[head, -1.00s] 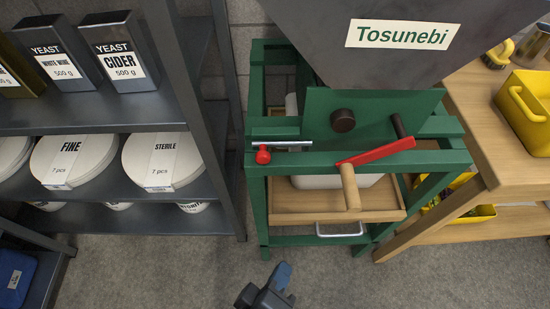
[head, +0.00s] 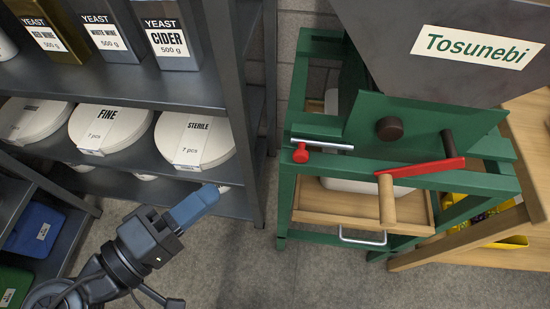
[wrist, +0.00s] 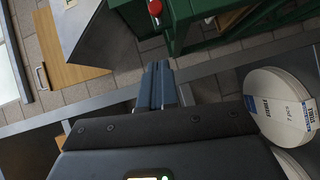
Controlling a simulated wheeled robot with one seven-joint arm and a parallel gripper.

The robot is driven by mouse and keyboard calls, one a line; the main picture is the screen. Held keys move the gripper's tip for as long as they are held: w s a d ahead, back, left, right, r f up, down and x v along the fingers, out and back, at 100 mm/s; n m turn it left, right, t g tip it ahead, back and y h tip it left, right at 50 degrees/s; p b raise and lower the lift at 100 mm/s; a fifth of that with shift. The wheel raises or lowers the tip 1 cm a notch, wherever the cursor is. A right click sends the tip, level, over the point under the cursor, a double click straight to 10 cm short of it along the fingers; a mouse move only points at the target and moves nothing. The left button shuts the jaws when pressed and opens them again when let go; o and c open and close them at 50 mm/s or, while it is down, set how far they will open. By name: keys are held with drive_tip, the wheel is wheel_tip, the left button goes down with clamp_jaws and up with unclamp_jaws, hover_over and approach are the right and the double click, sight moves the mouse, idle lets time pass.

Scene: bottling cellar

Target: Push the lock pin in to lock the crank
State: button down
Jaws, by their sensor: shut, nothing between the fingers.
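The lock pin is a silver rod (head: 325,145) with a red knob (head: 300,153) on the left of the green press frame (head: 440,176). The red knob also shows at the top of the wrist view (wrist: 155,8). The crank is a red arm (head: 430,168) with a wooden handle (head: 387,199), to the right of the pin. My gripper (head: 214,193) is shut and empty, in front of the shelf, left of and below the red knob and apart from it. Its blue fingers (wrist: 157,72) lie together in the wrist view.
A dark shelf unit (head: 255,110) with yeast boxes (head: 170,38) and white round tubs (head: 195,140) stands left of the press. A wooden drawer (head: 340,215) with a metal handle sits below the crank. Bare floor (head: 300,280) lies in front.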

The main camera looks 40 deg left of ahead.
drive_tip(key=shift+w, duration=0.1)
drive_tip(key=p, duration=0.2)
approach(305, 159)
drive_tip(key=w+a, duration=0.3)
drive_tip(key=w, duration=0.2)
drive_tip(key=shift+w+d+f, duration=0.35)
drive_tip(key=shift+w+f, duration=0.05)
drive_tip(key=shift+w+d, duration=0.45)
drive_tip(key=shift+d, duration=0.3)
drive_tip(key=shift+w+d, duration=0.45)
drive_tip(key=shift+d, duration=0.25)
